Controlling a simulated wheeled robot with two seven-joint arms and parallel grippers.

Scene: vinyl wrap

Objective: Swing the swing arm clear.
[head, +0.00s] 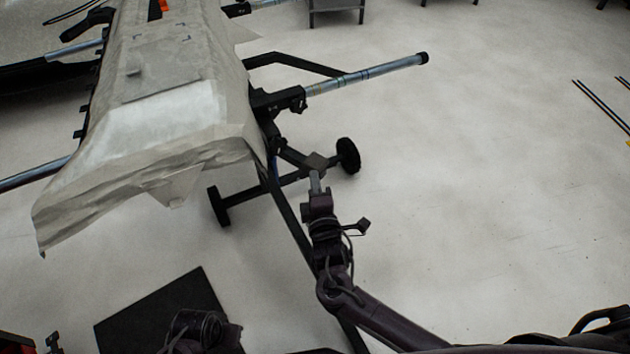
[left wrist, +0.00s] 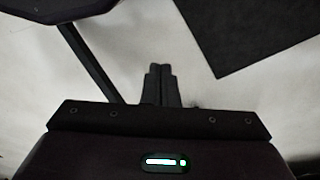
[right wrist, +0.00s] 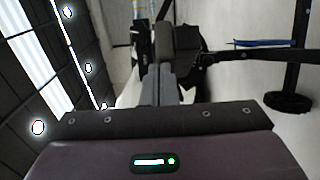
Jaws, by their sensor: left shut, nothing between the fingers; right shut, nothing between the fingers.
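The swing arm appears to be the grey metal tube (head: 365,75) with a black end cap. It sticks out to the right from a black clamp (head: 285,100) on the stand's side. My right gripper (head: 315,178) is shut and empty, below the clamp and close to the stand's frame; I cannot tell whether it touches. In the right wrist view its fingers (right wrist: 159,76) point towards a dark block (right wrist: 180,42), with part of a metal tube (right wrist: 140,18) beyond. My left gripper's fingers (left wrist: 160,80) are shut and empty above the floor; in the head view they are not clear.
A panel under pale wrapping (head: 160,120) lies on the stand, its loose edge hanging down. A black mat (head: 160,310) lies at lower left. The floor at right is mostly clear.

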